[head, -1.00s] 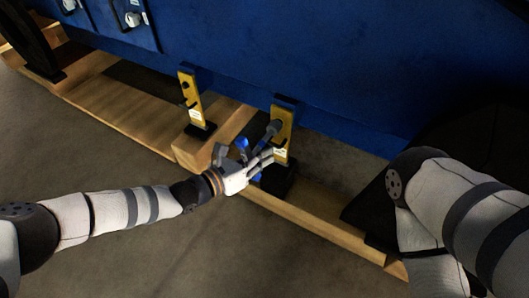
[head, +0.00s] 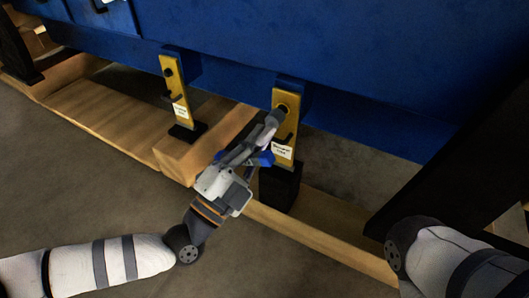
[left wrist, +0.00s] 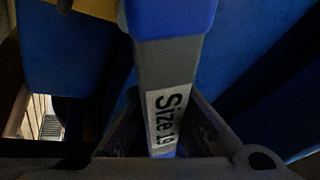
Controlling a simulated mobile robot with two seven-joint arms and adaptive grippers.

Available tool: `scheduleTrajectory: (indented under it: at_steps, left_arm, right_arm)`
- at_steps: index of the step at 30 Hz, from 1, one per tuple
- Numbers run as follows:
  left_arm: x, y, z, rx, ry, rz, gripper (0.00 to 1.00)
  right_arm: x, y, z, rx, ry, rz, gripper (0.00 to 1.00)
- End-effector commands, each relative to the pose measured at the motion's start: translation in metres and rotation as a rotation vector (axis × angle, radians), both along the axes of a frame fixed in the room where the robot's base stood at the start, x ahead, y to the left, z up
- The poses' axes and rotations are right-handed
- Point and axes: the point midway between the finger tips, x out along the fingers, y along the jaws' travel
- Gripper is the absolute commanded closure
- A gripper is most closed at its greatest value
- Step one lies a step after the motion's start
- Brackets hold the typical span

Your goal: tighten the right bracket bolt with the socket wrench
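The right bracket (head: 290,125) is a yellow upright plate with a white label, below the blue engine body. Its bolt (head: 283,108) is near the top, partly covered by the grey head of the socket wrench (head: 272,121). I cannot tell whether the head is seated on the bolt. My left gripper (head: 247,155) is closed around the wrench, below and left of the bolt. In the left wrist view the wrench (left wrist: 168,75) is grey and blue, labelled "Size 19", between the fingers. My right arm shows at lower right; its gripper is out of view.
A second yellow bracket (head: 174,90) stands to the left. A black block (head: 280,187) sits under the right bracket on the wooden pallet beam (head: 320,240). The blue engine body (head: 330,60) closes off the space behind. Open floor (head: 90,180) lies in front.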

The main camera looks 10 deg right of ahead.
Motion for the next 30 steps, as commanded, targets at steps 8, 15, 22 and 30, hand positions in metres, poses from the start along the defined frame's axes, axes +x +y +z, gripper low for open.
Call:
scheduleTrajectory:
  at_steps: [8, 15, 22, 30]
  left_arm:
    - [0.001, 0.001, 0.008, -0.110, 0.073, 0.001, 1.00]
    - [0.006, 0.008, 0.003, -0.403, 0.289, 0.000, 1.00]
    - [0.014, 0.019, 0.009, -0.857, 0.617, 0.002, 1.00]
    - [0.015, 0.020, 0.008, -0.890, 0.642, 0.002, 1.00]
  right_arm:
    - [0.000, 0.000, 0.000, 0.000, 0.002, 0.000, 1.00]
    - [-0.001, 0.000, -0.010, 0.000, 0.013, -0.001, 1.00]
    - [-0.001, 0.000, -0.004, 0.000, 0.007, 0.000, 1.00]
    - [-0.001, 0.000, -0.004, -0.001, 0.007, -0.001, 1.00]
